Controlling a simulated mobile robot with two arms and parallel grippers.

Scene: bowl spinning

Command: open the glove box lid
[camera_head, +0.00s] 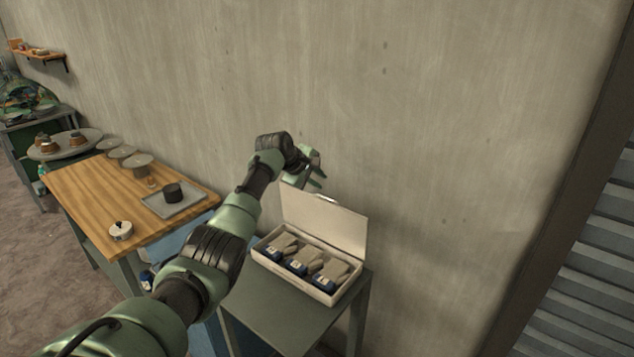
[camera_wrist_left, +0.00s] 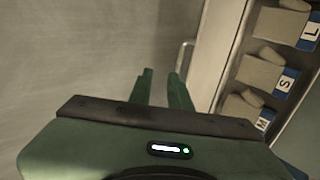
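The glove box (camera_head: 335,292) is a pale box on the green-grey table, holding gloves with blue-and-white labels. Its lid (camera_head: 322,222) stands raised at the back, near the wall. A small handle (camera_head: 326,198) is at the lid's top edge; the handle also shows in the left wrist view (camera_wrist_left: 183,56). My left gripper (camera_head: 318,174) is above the lid's upper left corner, fingers apart and empty. In the left wrist view the fingers (camera_wrist_left: 162,78) appear beside the handle, with a gap between them; contact cannot be seen. My right gripper is not in view.
The bare wall (camera_head: 450,120) is close behind the box. A wooden worktable (camera_head: 90,195) with a tray (camera_head: 174,204), a dark cylinder and several discs stands to the left. The green-grey table (camera_head: 285,309) has free room in front of the box.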

